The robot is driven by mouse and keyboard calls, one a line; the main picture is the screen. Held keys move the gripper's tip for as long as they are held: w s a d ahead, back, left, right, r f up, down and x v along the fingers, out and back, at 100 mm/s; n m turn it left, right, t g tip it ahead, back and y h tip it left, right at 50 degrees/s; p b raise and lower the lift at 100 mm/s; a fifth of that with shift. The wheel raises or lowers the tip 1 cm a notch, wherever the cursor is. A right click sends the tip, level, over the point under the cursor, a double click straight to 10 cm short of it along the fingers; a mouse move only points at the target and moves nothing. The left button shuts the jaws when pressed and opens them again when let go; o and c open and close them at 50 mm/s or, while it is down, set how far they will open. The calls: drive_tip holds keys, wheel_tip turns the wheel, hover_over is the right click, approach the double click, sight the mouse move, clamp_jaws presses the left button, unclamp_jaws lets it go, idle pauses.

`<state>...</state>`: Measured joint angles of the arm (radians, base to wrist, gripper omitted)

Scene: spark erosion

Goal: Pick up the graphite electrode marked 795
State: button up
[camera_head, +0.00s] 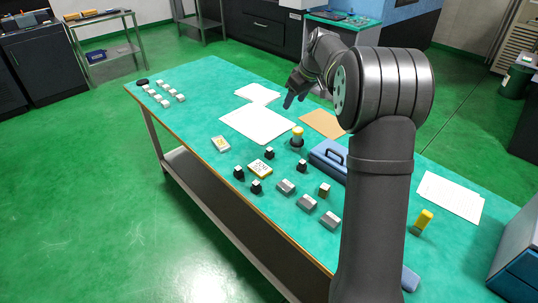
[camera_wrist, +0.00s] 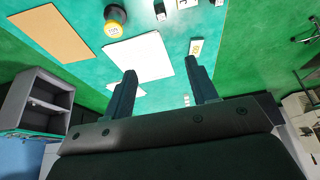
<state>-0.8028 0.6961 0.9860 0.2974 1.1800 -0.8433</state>
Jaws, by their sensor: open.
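Several small dark blocks with light tops, which look like the graphite electrodes, stand on the green table. One is at the left (camera_head: 239,173), one at the front (camera_head: 256,187), one at the back (camera_head: 269,153) and one at the right (camera_head: 302,166). No number is readable, so I cannot tell which is 795. One dark block (camera_wrist: 160,11) shows at the top edge of the wrist view. My gripper (camera_head: 290,100) is above the far part of the table, well apart from the blocks. In the wrist view its fingers (camera_wrist: 161,70) are spread with nothing between them.
White paper (camera_head: 258,123) and a tan sheet (camera_head: 322,124) lie on the table. A yellow-topped cylinder (camera_head: 298,134), a blue case (camera_head: 328,157), labelled boxes (camera_head: 220,144) and grey blocks (camera_head: 307,203) stand around the dark blocks. My arm hides part of the table's right side.

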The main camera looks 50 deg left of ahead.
drive_tip(key=s+a+f, duration=0.3)
drive_tip(key=s+f, duration=0.2)
drive_tip(key=s, duration=0.1)
approach(240, 169)
drive_tip(key=shift+m, duration=0.3)
drive_tip(key=x, duration=0.5)
drive_tip(key=shift+x, duration=3.05)
drive_tip(key=c, duration=1.1)
